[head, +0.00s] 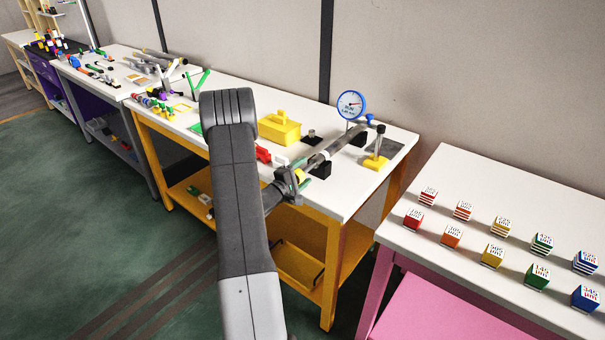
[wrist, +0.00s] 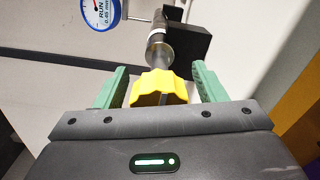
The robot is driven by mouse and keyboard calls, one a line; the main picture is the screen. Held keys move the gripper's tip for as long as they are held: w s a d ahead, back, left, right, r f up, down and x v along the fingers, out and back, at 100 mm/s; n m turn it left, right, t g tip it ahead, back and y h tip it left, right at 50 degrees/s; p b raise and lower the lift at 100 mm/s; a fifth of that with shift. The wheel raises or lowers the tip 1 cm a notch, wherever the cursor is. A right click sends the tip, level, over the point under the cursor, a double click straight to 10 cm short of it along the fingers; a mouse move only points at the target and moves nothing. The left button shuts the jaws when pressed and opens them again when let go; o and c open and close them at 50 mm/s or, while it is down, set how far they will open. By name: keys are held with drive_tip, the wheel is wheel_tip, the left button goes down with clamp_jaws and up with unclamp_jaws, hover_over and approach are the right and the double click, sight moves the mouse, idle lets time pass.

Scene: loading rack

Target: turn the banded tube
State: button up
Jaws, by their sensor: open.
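The tube (head: 335,148) is a grey bar lying across black supports on the white bench in the head view. In the wrist view its near end (wrist: 157,38) shows a pale band and a metal disc, in front of a black support. A lobed yellow knob (wrist: 160,86) sits on this end, facing my gripper. My gripper (wrist: 160,78) is open, with one green finger on each side of the knob and visible gaps between. In the head view my gripper (head: 293,182) is at the tube's near end; the knob is not clearly seen there.
A round blue gauge (head: 351,104) reading RUN stands behind the tube and shows in the wrist view (wrist: 100,12). A yellow stand (head: 376,161) is right of the tube. A yellow box (head: 279,128) and a red block (head: 263,154) lie left. A table (head: 450,190) with several coloured cubes stands at right.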

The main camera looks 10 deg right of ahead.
drive_tip(key=b+v, duration=0.3)
drive_tip(key=v, duration=1)
drive_tip(key=shift+s+a, duration=0.25)
drive_tip(key=shift+a, duration=0.05)
drive_tip(key=shift+w+d, duration=0.1)
drive_tip(key=p+x, duration=0.3)
drive_tip(key=x, duration=1)
drive_tip(key=shift+w+d, duration=0.2)
drive_tip(key=shift+d, duration=0.1)
